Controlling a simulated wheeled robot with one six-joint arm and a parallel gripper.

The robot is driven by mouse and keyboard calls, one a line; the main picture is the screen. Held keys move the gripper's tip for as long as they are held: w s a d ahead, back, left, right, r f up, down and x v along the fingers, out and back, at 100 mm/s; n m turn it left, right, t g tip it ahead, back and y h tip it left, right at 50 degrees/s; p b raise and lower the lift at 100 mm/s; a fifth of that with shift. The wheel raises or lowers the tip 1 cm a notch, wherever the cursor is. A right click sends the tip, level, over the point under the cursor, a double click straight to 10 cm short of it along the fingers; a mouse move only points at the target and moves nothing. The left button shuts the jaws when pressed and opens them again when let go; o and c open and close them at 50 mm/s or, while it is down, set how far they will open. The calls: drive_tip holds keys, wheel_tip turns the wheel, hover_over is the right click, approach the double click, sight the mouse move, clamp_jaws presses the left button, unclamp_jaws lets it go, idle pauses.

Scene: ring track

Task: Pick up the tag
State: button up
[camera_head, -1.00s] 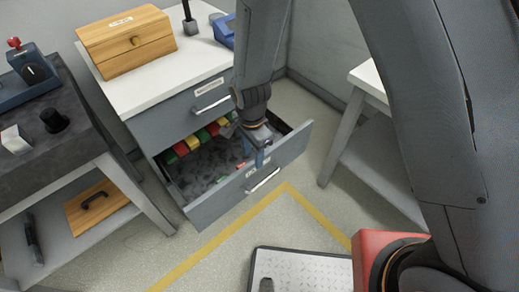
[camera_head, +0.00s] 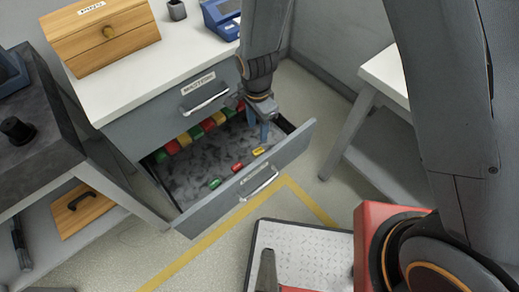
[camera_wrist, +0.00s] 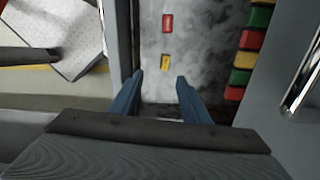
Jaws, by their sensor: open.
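Three small tags lie on the grey floor of the open drawer (camera_head: 196,207): a green tag (camera_head: 214,183), a red tag (camera_head: 237,167) and a yellow tag (camera_head: 259,151), in a row near its front wall. My gripper (camera_head: 264,137) is over the drawer's right end, close to the yellow tag. In the wrist view my gripper (camera_wrist: 159,76) is open with nothing between its blue fingers. The yellow tag (camera_wrist: 165,61) shows just beyond the fingertips, with the red tag (camera_wrist: 167,23) farther off. The green tag is not in the wrist view.
A row of red, yellow and green blocks (camera_head: 197,133) lines the drawer's back. A shut drawer with a handle (camera_head: 205,103) is above it. A wooden box (camera_head: 100,36) stands on the cabinet top. A white table (camera_head: 390,72) is at right.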

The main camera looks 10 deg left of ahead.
drive_tip(key=f+b, duration=0.1)
drive_tip(key=f, duration=0.1)
drive_tip(key=b, duration=0.7)
hover_over(258, 151)
wheel_tip(258, 151, down, 7)
drive_tip(key=shift+w+r, duration=0.1)
drive_tip(key=shift+w, duration=0.05)
drive_tip(key=shift+f+b, duration=0.35)
drive_tip(key=shift+f, duration=3.55)
clamp_jaws()
drive_tip(key=shift+r, duration=0.1)
